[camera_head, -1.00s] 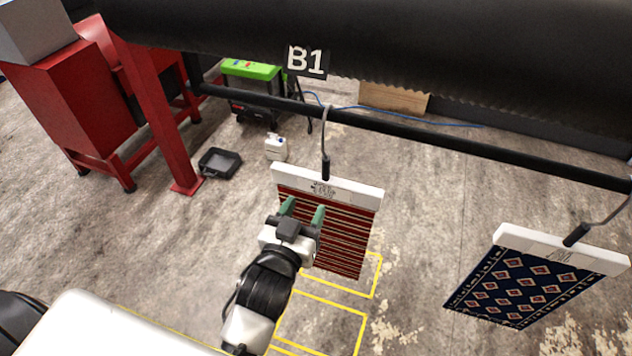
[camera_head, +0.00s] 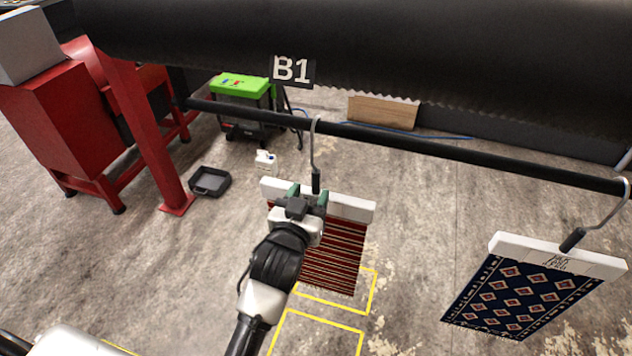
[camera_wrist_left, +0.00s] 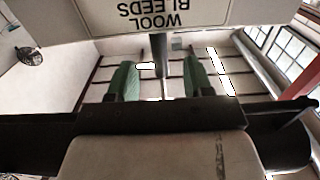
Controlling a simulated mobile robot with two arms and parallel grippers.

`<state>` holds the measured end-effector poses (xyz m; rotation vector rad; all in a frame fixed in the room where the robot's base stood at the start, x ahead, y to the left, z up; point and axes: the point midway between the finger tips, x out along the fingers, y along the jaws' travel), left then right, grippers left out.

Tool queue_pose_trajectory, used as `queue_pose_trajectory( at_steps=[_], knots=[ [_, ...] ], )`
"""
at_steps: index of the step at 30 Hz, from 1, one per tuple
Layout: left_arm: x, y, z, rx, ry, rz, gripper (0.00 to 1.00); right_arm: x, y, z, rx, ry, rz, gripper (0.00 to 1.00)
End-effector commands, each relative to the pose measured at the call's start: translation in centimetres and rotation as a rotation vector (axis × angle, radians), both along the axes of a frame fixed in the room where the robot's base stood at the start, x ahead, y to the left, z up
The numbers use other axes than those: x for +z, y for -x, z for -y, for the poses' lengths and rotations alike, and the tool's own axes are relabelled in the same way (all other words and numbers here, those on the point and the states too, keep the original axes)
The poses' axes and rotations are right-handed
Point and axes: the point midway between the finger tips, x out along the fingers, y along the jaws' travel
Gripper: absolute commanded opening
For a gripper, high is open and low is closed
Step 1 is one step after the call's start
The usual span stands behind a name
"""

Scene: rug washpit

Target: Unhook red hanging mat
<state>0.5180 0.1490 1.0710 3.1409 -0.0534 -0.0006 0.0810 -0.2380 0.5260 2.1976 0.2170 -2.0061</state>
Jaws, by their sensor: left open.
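The red striped mat (camera_head: 335,258) hangs from a white header bar (camera_head: 352,207). A metal hook (camera_head: 313,148) with a black grip (camera_head: 316,181) holds the bar on the black rail (camera_head: 400,140). My left gripper (camera_head: 308,191) is open in front of the bar, its green fingertips near the black grip. In the left wrist view, the open fingers (camera_wrist_left: 161,80) stand to either side of a dark upright stem (camera_wrist_left: 160,52), with a gap on each side. A pale label (camera_wrist_left: 165,14) reading "WOOL BLEEDS" upside down is above them. My right gripper is not in view.
A blue patterned mat (camera_head: 530,297) hangs from the same rail at the right. Red machinery (camera_head: 75,120), a black tray (camera_head: 210,181) and a white jug (camera_head: 265,162) are at the left.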

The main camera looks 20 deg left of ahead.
Motion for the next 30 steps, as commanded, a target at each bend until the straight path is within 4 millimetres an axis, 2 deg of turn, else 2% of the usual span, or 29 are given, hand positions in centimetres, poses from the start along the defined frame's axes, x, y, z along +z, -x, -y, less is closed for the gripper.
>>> queue_pose_trajectory(
  at_steps=[15, 30],
  knots=[
    [0.0, -3.8, 0.1, 0.0, 0.0, 0.0, 0.51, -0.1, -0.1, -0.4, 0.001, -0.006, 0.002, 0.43],
    [0.1, -4.5, 0.2, 0.0, 0.0, 0.0, 0.51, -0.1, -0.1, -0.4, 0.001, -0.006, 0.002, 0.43]
  ],
)
